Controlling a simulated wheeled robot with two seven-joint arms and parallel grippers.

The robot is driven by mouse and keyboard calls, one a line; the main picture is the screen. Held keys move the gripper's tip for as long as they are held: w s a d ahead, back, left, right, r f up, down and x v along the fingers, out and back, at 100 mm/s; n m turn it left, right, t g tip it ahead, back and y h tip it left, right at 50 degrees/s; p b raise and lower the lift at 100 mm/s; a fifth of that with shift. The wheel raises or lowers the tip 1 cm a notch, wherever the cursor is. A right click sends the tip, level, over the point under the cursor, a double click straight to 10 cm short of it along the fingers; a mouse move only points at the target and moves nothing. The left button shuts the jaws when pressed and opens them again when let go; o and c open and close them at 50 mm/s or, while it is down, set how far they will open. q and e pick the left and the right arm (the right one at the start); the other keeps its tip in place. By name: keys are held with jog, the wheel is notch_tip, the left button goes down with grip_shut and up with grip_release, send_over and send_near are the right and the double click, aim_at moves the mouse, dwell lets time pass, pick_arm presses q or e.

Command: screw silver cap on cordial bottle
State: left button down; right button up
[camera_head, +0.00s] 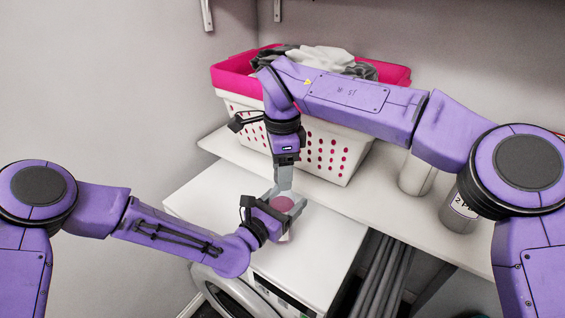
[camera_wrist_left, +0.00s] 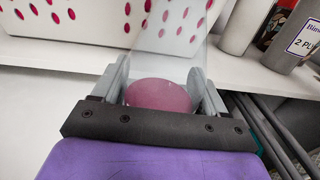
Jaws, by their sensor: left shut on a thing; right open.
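My left gripper (camera_head: 288,204) is shut on a round pink body, which appears to be the cordial bottle (camera_head: 281,203), over the white appliance top. In the left wrist view the bottle (camera_wrist_left: 158,96) sits between the two grey fingers. A pale, see-through blurred shape rises behind it there. My right gripper (camera_head: 284,182) points down from above, close over the bottle and the left fingers. It is open, though its fingers overlap in the head view. I cannot make out the silver cap; the bottle's neck is also not clear.
A white laundry basket (camera_head: 335,160) with a pink rim holds grey and white cloth on the shelf (camera_head: 225,146) behind. A pale cylinder (camera_head: 416,174) and a labelled grey container (camera_head: 460,213) stand at right. The appliance top (camera_head: 325,240) has free room around the grippers.

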grip_shut()
jog(key=m, duration=0.3)
jog(key=shift+m, duration=0.3)
jog(key=m, duration=1.7)
jog(key=shift+m, duration=0.3)
jog(key=shift+o, duration=0.7)
grip_release()
